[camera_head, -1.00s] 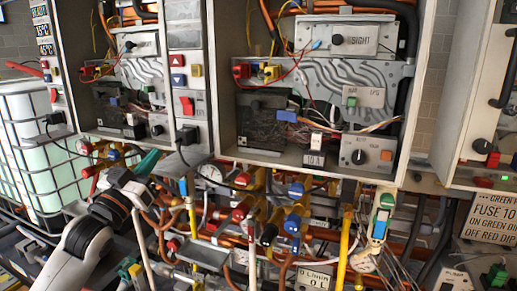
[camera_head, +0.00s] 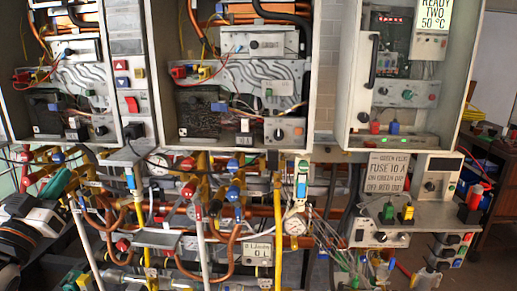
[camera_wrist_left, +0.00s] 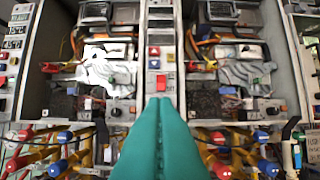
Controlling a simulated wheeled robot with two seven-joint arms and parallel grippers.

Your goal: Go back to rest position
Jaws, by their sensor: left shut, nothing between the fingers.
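My left gripper (camera_head: 58,183) is at the left of the head view, with its black and white wrist behind it at the lower left edge. Its green fingers are shut and empty. They also show in the left wrist view (camera_wrist_left: 163,115), pressed together and pointing at the column between two open heater cabinets. They appear in front of the pipes and valves below the cabinets; whether they touch anything I cannot tell. My right gripper is not in view.
The open middle cabinet (camera_head: 158,75) and right cabinet (camera_head: 347,80) hang above pipes and coloured valves. A fuse sign (camera_head: 387,172) stands on the right control box. Loose wires hang below it.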

